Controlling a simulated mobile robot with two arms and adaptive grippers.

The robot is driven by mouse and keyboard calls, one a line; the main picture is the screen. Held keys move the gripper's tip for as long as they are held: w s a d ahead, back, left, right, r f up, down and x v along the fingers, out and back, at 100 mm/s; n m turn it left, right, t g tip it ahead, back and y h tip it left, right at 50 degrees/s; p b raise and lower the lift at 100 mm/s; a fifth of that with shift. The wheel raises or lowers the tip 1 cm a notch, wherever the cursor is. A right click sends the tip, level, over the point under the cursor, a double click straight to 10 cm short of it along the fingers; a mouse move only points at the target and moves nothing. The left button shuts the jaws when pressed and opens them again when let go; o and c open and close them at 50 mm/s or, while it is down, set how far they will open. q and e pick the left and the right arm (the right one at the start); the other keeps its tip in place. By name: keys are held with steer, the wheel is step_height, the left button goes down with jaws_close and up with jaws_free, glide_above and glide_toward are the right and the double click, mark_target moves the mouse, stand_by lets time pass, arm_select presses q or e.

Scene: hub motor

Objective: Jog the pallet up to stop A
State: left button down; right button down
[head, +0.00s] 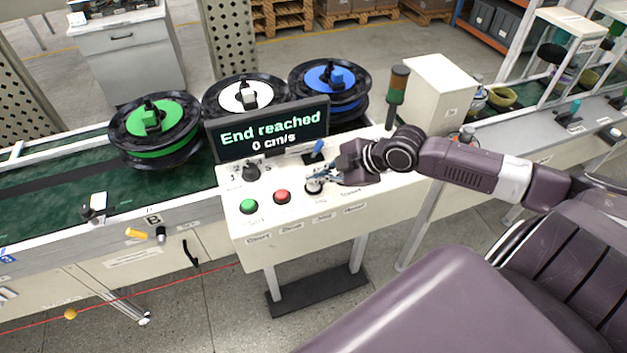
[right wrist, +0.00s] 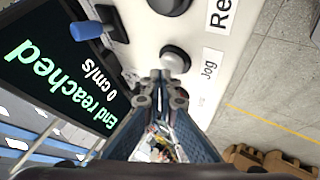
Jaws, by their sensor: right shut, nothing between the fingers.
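The control panel (head: 270,235) stands in front of the conveyor. Its display (head: 268,136) reads "End reached" and "0 cm/s". My right gripper (head: 316,176) is shut and empty at the jog button (head: 314,188). In the right wrist view, its fingertips (right wrist: 160,76) are at the jog button (right wrist: 176,60), beside the "Jog" label; I cannot tell whether they press it. Black reels with green (head: 155,128), white (head: 240,97) and blue (head: 331,80) hubs stand on the belt behind the display. I cannot make out a pallet under them. My left gripper is out of view.
The panel also has a green button (head: 249,206), a red button (head: 282,197), a black selector knob (head: 251,172) and a blue-handled switch (head: 317,148). A plate marked "B" (head: 153,220) is on the conveyor's front. A signal tower (head: 397,86) stands behind the panel's right end.

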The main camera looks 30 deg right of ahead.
steer(key=shift+r, duration=0.5)
steer(key=shift+r+p, duration=0.1)
steer(key=shift+p, duration=0.2)
step_height(320, 180, up, 5)
steer(key=p, duration=0.4)
steer(key=shift+p, duration=0.4)
